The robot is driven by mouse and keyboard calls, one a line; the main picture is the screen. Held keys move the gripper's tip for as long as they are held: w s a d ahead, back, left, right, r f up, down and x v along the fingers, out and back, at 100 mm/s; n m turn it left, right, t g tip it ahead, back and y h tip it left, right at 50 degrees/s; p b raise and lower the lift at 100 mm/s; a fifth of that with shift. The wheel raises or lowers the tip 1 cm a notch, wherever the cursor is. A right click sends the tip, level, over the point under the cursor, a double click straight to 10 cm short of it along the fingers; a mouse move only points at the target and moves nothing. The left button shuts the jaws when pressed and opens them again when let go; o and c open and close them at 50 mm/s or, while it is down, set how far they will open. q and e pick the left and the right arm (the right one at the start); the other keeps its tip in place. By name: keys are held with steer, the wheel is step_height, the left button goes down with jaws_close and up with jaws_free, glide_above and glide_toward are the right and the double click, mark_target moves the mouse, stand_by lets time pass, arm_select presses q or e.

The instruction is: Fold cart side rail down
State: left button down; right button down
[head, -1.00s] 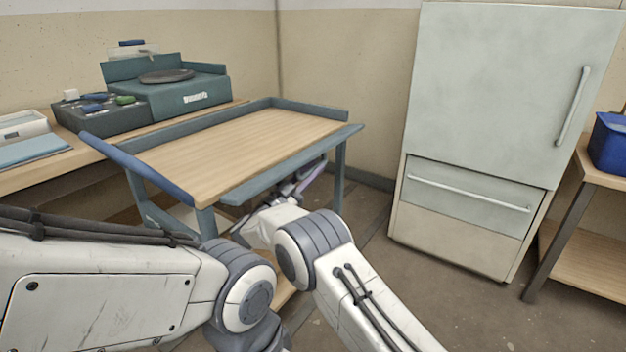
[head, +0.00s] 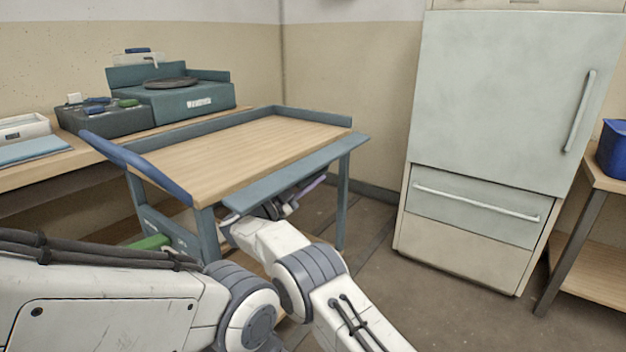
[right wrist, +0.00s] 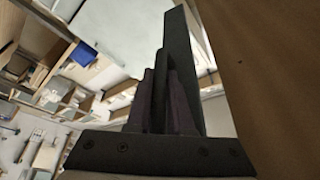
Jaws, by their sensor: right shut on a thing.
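The cart has a wooden top (head: 235,155) with blue-grey edging. Its front side rail (head: 300,175) is a flat blue-grey panel along the long side facing me, sticking outward from the top's edge. My right gripper (head: 287,204) is under that rail, partly hidden by it. In the right wrist view, the gripper (right wrist: 163,98) is shut on a dark upright plate (right wrist: 180,40) between its purple-grey fingers, which looks like the rail seen edge-on. My left arm crosses the lower left; its gripper is not in view.
A blue handle (head: 135,163) runs along the cart's left end. A bench with a teal wheel unit (head: 185,98) is behind left. A pale fridge (head: 500,100) stands right, beside a shelf with a blue bucket (head: 612,150). Floor between cart and fridge is clear.

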steer(key=c, duration=1.1)
jaws_free()
